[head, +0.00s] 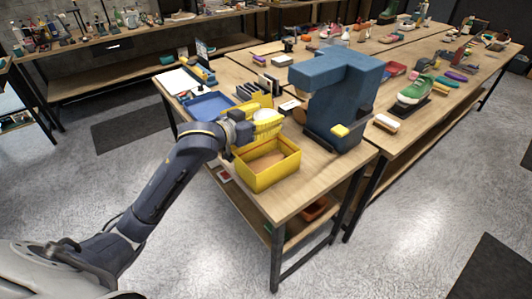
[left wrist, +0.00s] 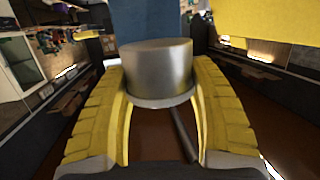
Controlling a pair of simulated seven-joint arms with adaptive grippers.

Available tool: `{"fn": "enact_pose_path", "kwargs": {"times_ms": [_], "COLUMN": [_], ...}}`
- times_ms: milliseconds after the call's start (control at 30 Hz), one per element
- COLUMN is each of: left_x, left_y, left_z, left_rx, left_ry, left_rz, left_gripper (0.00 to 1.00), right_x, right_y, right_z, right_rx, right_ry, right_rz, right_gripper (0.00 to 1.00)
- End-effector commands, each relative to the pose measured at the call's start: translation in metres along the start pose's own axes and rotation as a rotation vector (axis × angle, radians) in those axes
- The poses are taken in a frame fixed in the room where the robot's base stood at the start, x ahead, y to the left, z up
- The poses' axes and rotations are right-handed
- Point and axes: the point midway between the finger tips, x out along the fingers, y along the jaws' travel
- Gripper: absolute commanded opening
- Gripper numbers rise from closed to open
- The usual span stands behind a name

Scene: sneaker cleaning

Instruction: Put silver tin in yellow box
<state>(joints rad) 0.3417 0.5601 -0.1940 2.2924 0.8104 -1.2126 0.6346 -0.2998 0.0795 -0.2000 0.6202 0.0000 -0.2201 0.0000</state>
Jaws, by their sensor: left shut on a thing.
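The silver tin (left wrist: 158,72) is a short grey metal cylinder. It sits between the two yellow fingers of my left gripper (head: 264,121) in the left wrist view, and the gripper is shut on it. In the head view the fingers hide the tin. The open yellow box (head: 282,174) stands near the front corner of the table, with a brown inner floor showing. My left gripper is at the box's back edge in the picture, above rim level; I cannot tell whether it is over the opening. My right gripper is not in view.
A large blue machine (head: 335,85) stands just right of the box, with a yellow block (head: 340,130) at its front. A blue tray (head: 208,107) and upright dark items (head: 268,83) lie behind the gripper. A green shoe (head: 415,91) is on the right table.

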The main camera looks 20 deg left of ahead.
Motion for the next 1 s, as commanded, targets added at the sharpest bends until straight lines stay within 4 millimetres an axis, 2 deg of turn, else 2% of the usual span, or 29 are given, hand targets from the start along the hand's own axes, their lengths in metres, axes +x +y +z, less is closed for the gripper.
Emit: {"fn": "enact_pose_path", "kwargs": {"times_ms": [33,100,300,433,667,1000], "left_x": [0.002,0.005,0.013,0.016,0.018,0.025], "left_y": [0.001,0.0,0.0,0.0,0.0,0.0], "left_z": [0.014,0.029,0.065,0.078,0.089,0.125], "left_rx": [-0.006,-0.006,-0.003,-0.002,-0.001,-0.001], "left_ry": [-0.004,-0.004,-0.003,-0.001,0.0,0.0], "left_rz": [0.001,0.001,0.0,0.001,0.0,0.0], "left_gripper": [0.27,0.27,0.27,0.27,0.27,0.27], "right_x": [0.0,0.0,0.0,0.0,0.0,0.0], "right_y": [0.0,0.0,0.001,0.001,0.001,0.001], "right_z": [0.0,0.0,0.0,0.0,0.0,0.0], "right_rx": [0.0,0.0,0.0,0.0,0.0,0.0], "right_ry": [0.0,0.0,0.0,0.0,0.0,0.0], "right_rz": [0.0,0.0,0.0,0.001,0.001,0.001], "right_gripper": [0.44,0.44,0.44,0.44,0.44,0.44]}}
